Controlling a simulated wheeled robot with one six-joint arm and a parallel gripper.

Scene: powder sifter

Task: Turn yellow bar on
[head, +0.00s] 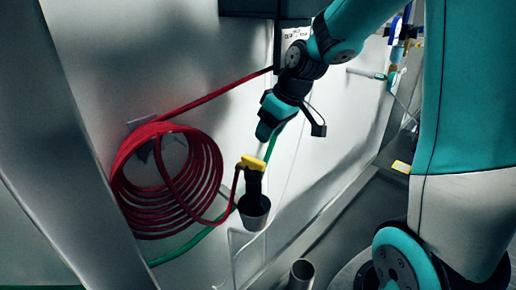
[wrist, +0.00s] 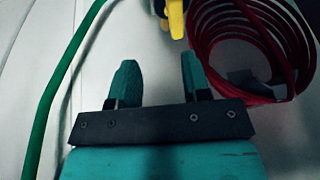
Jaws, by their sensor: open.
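The yellow bar (head: 253,163) sits on top of a dark fitting with a black cup-shaped end (head: 254,206), in front of the pale wall. In the wrist view the yellow bar (wrist: 176,18) shows at the top edge, partly cut off, beyond my gripper's right finger. My gripper (wrist: 157,65) is open, with nothing between its two teal fingers. In the head view my gripper (head: 265,134) is just above and slightly right of the yellow bar, apparently apart from it.
A coiled red hose (head: 150,185) hangs on the wall at left and also fills the wrist view's upper right (wrist: 250,45). A green hose (head: 190,245) runs below it; it shows at left in the wrist view (wrist: 58,85). A metal tube (head: 301,274) stands at bottom.

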